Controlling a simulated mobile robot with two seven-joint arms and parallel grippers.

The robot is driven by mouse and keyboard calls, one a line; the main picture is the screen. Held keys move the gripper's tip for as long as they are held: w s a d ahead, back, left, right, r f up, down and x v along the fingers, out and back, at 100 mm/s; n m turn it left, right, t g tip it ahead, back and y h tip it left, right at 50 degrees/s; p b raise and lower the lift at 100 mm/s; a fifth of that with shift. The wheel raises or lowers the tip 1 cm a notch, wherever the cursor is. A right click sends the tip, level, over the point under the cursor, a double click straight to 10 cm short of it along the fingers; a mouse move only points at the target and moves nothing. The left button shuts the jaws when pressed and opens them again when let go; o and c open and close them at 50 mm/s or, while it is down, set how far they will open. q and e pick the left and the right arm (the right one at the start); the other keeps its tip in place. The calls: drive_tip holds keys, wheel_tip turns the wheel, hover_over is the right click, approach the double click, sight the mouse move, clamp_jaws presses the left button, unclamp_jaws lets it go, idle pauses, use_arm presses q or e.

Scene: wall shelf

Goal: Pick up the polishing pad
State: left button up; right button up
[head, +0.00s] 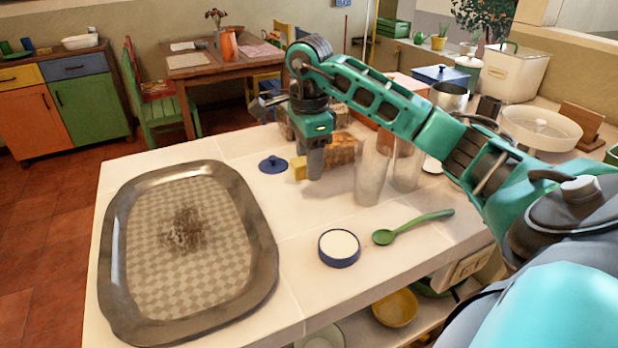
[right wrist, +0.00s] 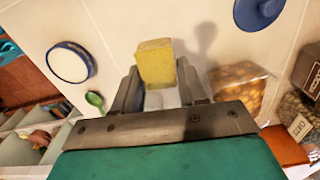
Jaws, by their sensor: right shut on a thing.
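The polishing pad appears to be the small yellow block (head: 299,169), seen beside my right gripper in the head view. It also shows in the right wrist view (right wrist: 155,62), standing out between the two grey fingers. My right gripper (head: 312,172) points down over the white counter and is shut on the yellow pad. In the right wrist view the fingers (right wrist: 160,92) stand on either side of the pad's near end. I cannot tell whether the pad is clear of the counter. My left gripper is not in view.
A large metal tray (head: 262,250) with a dark smudge fills the counter's left. A blue lid (head: 272,164), a round blue-rimmed white dish (head: 339,248), a green spoon (head: 412,228) and clear glasses (head: 371,180) stand near. A bag of brown pieces (head: 343,150) is close behind the gripper.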

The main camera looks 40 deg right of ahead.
wheel_tip(320, 180, up, 14)
drive_tip(key=p, duration=0.4)
drive_tip(key=shift+f+p, duration=0.2)
drive_tip(key=shift+p, duration=0.15)
